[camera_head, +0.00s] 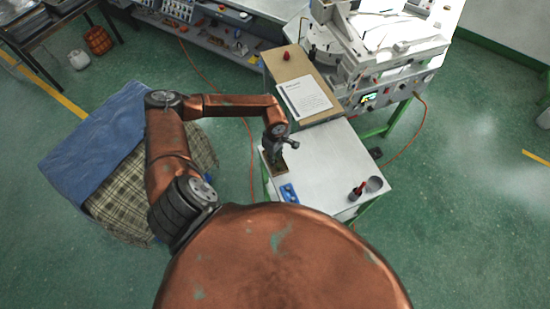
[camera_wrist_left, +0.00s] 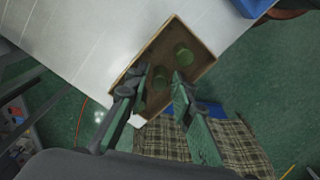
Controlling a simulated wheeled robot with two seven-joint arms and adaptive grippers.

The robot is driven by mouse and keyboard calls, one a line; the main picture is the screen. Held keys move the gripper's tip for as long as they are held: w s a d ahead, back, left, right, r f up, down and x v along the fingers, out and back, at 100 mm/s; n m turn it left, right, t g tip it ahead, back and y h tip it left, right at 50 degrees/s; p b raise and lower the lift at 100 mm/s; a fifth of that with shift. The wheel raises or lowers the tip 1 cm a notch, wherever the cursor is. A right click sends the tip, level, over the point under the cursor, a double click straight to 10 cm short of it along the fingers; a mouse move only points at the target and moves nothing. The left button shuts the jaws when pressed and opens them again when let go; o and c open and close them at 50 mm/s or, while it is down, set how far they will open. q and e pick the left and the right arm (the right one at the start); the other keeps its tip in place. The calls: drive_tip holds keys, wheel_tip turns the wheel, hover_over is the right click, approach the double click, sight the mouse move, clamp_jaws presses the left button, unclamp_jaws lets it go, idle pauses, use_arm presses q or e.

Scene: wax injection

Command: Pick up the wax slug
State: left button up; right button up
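In the left wrist view, green wax slugs lie in a shallow brown box (camera_wrist_left: 207,40) on the pale table. One slug (camera_wrist_left: 184,54) is towards the far side of the box; another slug (camera_wrist_left: 160,78) shows between the fingers of my left gripper (camera_wrist_left: 160,80). The fingers are apart, one on each side of that slug; contact cannot be told. In the head view my left gripper (camera_head: 282,150) points down over the box (camera_head: 279,168), at the table's left edge, and hides most of it. My right gripper is not in view.
On the white table (camera_head: 335,165) are a blue object (camera_head: 289,193), a grey cup (camera_head: 374,184) and a red-handled tool (camera_head: 358,190). A board with a paper sheet (camera_head: 304,97) and a large white machine (camera_head: 385,55) stand behind. The table's middle is clear.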

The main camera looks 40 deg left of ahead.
use_arm(q)
drive_tip(key=shift+f, duration=0.45)
clamp_jaws()
drive_tip(key=shift+r, duration=0.1)
